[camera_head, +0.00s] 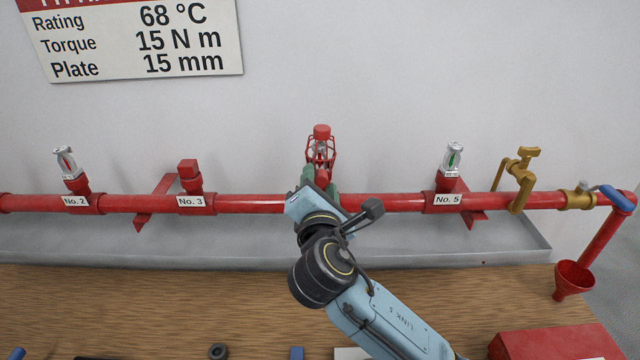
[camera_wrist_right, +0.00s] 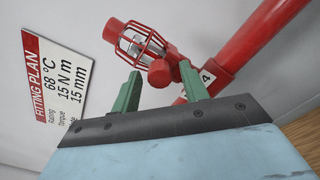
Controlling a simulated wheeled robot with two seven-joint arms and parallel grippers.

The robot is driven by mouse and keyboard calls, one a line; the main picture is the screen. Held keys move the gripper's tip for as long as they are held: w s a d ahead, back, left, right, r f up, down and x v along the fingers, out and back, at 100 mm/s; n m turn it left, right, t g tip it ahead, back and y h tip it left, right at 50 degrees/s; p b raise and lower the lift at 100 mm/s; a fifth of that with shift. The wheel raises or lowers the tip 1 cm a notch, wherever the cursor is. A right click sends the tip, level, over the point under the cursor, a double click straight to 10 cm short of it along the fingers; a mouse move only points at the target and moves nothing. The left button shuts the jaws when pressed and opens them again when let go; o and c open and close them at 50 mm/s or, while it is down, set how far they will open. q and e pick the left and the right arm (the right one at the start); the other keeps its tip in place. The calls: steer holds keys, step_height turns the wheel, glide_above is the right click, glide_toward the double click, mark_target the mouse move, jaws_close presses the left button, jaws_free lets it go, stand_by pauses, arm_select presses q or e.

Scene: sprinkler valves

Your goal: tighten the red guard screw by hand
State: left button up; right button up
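The sprinkler in its red wire guard (camera_head: 320,152) stands on the pipe at the middle of the head view, with a red cap on top. The guard (camera_wrist_right: 140,45) also shows in the right wrist view. A round red piece (camera_wrist_right: 160,73) at the guard's base looks like the guard screw. My right gripper (camera_head: 321,180) is just in front of the guard's base. Its green fingers (camera_wrist_right: 161,88) are apart, with the round red piece showing between their tips; I see no contact. My left gripper is out of view.
The red pipe (camera_head: 250,203) carries sprinklers No. 2 (camera_head: 67,165) and No. 5 (camera_head: 452,160), and a red plug at No. 3 (camera_head: 188,170). A brass valve (camera_head: 519,180) and red funnel (camera_head: 573,279) are at right. A grey tray (camera_head: 480,250) lies below the pipe.

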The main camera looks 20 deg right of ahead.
steer(key=shift+s+a+f, duration=0.1)
steer(key=shift+s+a, duration=0.05)
steer(key=shift+s, duration=0.3)
steer(key=b+v, duration=0.2)
steer(key=v, duration=1)
steer(key=shift+s, duration=0.25)
